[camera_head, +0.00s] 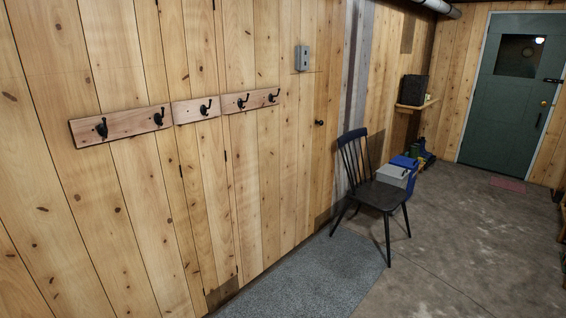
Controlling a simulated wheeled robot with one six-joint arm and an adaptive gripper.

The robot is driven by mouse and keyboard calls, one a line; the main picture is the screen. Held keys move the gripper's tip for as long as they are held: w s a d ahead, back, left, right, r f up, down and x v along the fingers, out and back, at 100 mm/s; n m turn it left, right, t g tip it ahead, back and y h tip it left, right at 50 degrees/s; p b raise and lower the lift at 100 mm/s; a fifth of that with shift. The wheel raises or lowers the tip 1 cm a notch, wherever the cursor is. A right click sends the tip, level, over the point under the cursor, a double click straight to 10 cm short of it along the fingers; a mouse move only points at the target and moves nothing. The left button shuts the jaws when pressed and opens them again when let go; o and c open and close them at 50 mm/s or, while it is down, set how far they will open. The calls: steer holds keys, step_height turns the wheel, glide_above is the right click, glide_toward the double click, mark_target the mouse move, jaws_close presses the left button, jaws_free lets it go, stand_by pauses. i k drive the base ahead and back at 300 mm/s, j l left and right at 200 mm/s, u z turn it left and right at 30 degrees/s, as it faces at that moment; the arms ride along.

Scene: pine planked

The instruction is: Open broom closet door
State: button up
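A dark round knob (319,123) sticks out of the pine-planked wall on the left. It seems to belong to a planked door (265,175) that blends into the wall and looks shut. Small dark marks that may be hinges show further left along the plank seams. A hook rail piece (251,101) is fixed across the planks left of the knob. My gripper is not in view.
A black chair (381,194) stands just right of the knob, close to the wall. Grey and blue bins (393,175) sit behind it. A grey mat (310,275) lies before the planked wall. The concrete floor (465,240) to the right is clear. A green door (507,95) is at the far end.

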mark_target(271, 116)
steer(key=i+z, duration=0.2)
steer(key=i, duration=0.55)
steer(key=i+z, duration=0.2)
steer(key=i, duration=0.55)
steer(key=i+j+z, duration=0.2)
steer(key=i, duration=0.55)
steer(key=i+l, duration=0.1)
steer(key=i, duration=0.8)
steer(key=i+l, duration=0.15)
steer(key=i, duration=0.8)
steer(key=i+u, duration=0.3)
steer(key=k+l, duration=0.05)
